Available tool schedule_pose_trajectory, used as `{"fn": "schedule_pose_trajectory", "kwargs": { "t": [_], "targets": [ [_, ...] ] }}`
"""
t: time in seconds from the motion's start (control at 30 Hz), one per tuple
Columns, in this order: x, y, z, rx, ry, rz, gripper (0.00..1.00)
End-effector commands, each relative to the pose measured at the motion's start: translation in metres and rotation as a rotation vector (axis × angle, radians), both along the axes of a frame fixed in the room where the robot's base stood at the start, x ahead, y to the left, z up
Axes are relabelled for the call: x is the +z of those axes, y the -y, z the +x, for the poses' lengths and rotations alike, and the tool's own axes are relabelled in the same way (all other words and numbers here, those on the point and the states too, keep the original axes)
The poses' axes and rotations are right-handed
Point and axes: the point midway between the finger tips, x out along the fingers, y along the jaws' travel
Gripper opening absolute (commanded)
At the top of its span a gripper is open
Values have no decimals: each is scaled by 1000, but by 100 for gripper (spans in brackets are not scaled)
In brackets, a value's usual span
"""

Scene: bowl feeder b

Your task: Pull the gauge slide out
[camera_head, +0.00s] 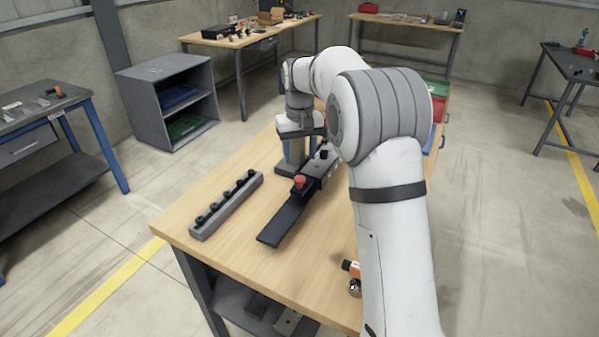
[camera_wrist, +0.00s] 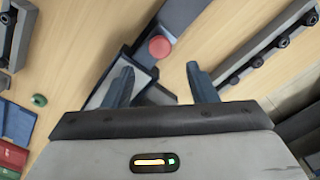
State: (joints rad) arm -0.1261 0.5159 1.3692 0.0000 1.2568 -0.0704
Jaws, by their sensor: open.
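A long dark flat bar (camera_head: 284,218), which looks like the gauge slide, lies on the wooden workbench and points toward the near edge. A red round knob (camera_head: 299,181) stands on it near a grey and black block (camera_head: 322,165). In the wrist view the red knob (camera_wrist: 160,47) is just beyond my fingertips, and the dark bar (camera_wrist: 190,14) runs off the top. My gripper (camera_wrist: 160,78) is open and empty, with its two dark fingers apart. In the head view my gripper (camera_head: 293,150) points down beyond the knob; its tips are hard to make out.
A grey rail with several black knobs (camera_head: 225,207) lies left of the bar; it also shows in the wrist view (camera_wrist: 265,52). An orange and white item (camera_head: 350,268) lies near my arm. A green ring (camera_wrist: 39,100) is at left. Bare wood lies around the bar.

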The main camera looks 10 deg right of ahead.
Motion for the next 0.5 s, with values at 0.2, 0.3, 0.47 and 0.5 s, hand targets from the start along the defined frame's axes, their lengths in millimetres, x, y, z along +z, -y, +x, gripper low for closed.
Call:
{"fn": "schedule_pose_trajectory", "kwargs": {
  "t": [0.2, 0.3, 0.47, 0.5],
  "targets": [
    [-29, 0, -1, 0, -4, -1, 52],
    [-46, 0, -1, 0, -3, -1, 52],
    [-66, 0, 0, 0, -2, 0, 52],
    [-69, 0, 0, 0, -1, 0, 52]
  ]
}}
